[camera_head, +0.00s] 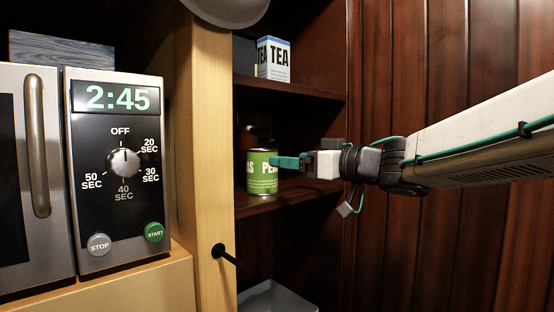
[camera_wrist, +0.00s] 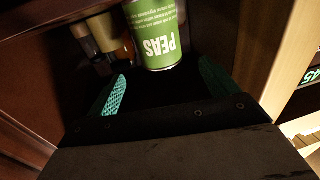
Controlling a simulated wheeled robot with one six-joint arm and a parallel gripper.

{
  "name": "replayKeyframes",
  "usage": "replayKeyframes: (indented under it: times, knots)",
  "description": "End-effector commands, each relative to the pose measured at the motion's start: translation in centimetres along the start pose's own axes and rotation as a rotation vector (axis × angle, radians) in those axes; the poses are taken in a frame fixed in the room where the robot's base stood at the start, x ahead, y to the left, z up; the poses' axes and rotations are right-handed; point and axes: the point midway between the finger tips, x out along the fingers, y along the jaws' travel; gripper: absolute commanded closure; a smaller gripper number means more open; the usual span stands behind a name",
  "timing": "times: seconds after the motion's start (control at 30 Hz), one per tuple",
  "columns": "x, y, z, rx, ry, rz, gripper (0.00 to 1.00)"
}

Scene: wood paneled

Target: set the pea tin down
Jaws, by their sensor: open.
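The pea tin (camera_head: 262,182) is a green can with white lettering. It stands upright on the middle shelf (camera_head: 290,197) of the wooden cabinet, near the front. In the wrist view the tin (camera_wrist: 155,35) shows upside down, just beyond the fingertips. My gripper (camera_head: 280,162) reaches in from the right, with a teal finger close beside the tin in the head view. In the wrist view my gripper (camera_wrist: 160,90) has its two teal fingers spread wide, with empty space between them. Whether a finger touches the tin is not clear.
Dark bottles or jars (camera_wrist: 102,35) stand behind the tin. A grey tray (camera_head: 275,298) lies below the shelf.

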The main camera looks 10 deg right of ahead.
Motion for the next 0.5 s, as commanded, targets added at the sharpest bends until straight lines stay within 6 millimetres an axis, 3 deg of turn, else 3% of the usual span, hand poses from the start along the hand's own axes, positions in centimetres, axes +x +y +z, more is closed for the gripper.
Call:
replayKeyframes:
  times: [0.2,0.5]
  knots:
    - [-2.4,0.0,0.0,0.000,0.000,0.002,0.14]
    - [-2.7,0.2,0.0,-0.001,0.001,0.013,0.14]
